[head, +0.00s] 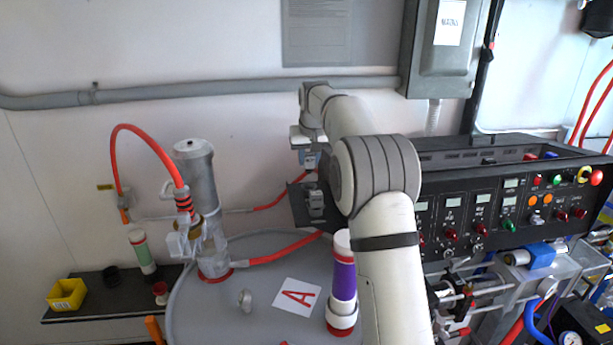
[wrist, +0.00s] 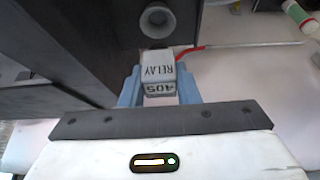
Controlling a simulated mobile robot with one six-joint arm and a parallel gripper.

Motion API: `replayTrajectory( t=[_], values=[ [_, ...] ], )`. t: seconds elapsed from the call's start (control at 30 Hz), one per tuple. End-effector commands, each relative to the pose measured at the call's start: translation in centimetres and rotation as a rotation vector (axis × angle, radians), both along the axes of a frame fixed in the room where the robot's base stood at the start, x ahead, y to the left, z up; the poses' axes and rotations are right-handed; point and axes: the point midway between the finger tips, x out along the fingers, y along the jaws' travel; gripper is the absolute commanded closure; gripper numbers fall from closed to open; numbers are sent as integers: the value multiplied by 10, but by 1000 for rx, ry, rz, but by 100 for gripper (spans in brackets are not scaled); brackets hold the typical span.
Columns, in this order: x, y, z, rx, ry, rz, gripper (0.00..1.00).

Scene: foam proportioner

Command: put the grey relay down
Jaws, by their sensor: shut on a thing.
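The grey relay (wrist: 158,68) is a small block with "RELAY" and "405" printed on it, upside down in the wrist view. My gripper (wrist: 159,90) has its blue fingers shut on the relay, one on each side. In the head view my gripper (head: 309,152) is at the far end of my arm, near the wall and left of the black control console. The relay is small there and hard to make out between the fingers. Whether anything supports it from below cannot be told.
A black bracket (head: 298,205) carrying a small grey block (head: 317,203) juts left from the console (head: 480,205), below my gripper. A grey drum lid (head: 240,270) with a pump (head: 205,200), orange hoses and a purple-banded cylinder (head: 343,280) lies in front. A black shelf (head: 100,325) is at left.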

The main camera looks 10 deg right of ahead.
Motion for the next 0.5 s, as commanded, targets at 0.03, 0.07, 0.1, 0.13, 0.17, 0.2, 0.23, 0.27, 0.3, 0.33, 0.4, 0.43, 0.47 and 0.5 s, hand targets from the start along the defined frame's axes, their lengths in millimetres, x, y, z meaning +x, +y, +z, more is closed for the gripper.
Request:
replayTrajectory(
  t=[0.03, 0.07, 0.1, 0.13, 0.17, 0.2, 0.23, 0.27, 0.3, 0.33, 0.4, 0.43, 0.47, 0.5],
  values=[
    [-1, 0, -6, 0, 2, 0, 94],
    [0, 0, -8, 0, 1, 1, 94],
    [0, 0, -12, 0, 1, 1, 94],
    [0, 1, -14, 0, 1, 1, 94],
    [0, 1, -17, 0, 1, 1, 94],
    [-1, 1, -23, 0, 3, 1, 94],
    [-1, 1, -27, 0, 2, 1, 94],
    [-1, 1, -33, 0, 4, 1, 94],
    [0, 1, -38, 0, 2, 1, 94],
    [0, 1, -43, 0, 3, 1, 94],
    [0, 1, -50, 0, 1, 1, 94],
    [0, 1, -53, 0, 1, 1, 94],
    [0, 1, -54, 0, 1, 1, 94],
    [0, 1, -55, 0, 0, 1, 94]
  ],
)
